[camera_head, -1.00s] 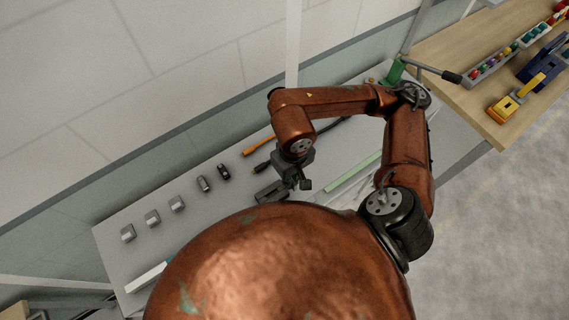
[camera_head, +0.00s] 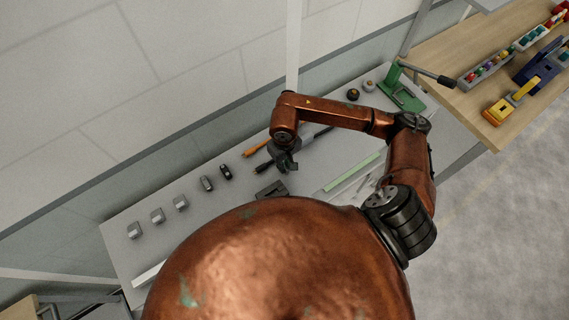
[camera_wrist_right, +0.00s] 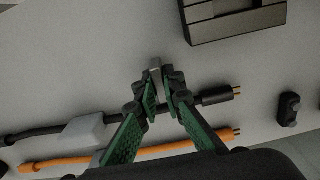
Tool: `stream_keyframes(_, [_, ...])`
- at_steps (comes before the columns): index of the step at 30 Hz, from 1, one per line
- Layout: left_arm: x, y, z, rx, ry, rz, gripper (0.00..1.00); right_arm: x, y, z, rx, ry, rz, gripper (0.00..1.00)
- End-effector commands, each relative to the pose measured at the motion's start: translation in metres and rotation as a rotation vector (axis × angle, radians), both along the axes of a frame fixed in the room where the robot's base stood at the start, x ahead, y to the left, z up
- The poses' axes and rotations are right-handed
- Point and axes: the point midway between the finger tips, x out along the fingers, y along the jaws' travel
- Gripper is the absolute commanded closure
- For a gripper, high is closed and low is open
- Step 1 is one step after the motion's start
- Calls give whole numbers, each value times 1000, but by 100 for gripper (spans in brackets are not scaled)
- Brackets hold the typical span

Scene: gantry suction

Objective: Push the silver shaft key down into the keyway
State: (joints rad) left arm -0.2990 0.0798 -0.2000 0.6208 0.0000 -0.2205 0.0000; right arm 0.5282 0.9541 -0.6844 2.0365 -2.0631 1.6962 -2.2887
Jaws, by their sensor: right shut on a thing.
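My right gripper (camera_head: 286,165) is over the grey bench; the wrist view shows its green-padded fingers (camera_wrist_right: 162,88) closed on a small silver piece, the shaft key (camera_wrist_right: 155,64). The key sticks out a little past the fingertips. A dark grey block (camera_head: 271,189) with grooves lies on the bench just below the gripper in the head view. It also shows at the top of the wrist view (camera_wrist_right: 236,22), apart from the key. I cannot tell which groove is the keyway. My left gripper is not in view.
Several small grey blocks (camera_head: 157,215) stand in a row to the left. A green press (camera_head: 402,92) stands at the far right of the bench. A pale green strip (camera_head: 352,172) lies at right.

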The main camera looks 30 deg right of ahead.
Motion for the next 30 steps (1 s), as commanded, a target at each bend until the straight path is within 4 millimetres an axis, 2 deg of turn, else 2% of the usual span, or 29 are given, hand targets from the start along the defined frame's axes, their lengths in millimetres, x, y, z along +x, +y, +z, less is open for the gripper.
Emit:
stream_keyframes(13, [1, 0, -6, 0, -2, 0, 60, 0, 0, -6, 0, -2, 1, 100])
stream_keyframes(14, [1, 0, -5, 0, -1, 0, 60, 0, 0, -6, 0, -1, 0, 90])
stream_keyframes(21, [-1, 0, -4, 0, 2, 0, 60, 0, 0, -5, 0, -1, 0, 74])
stream_keyframes(30, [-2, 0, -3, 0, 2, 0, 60, 0, 0, -3, 0, -1, 0, 74])
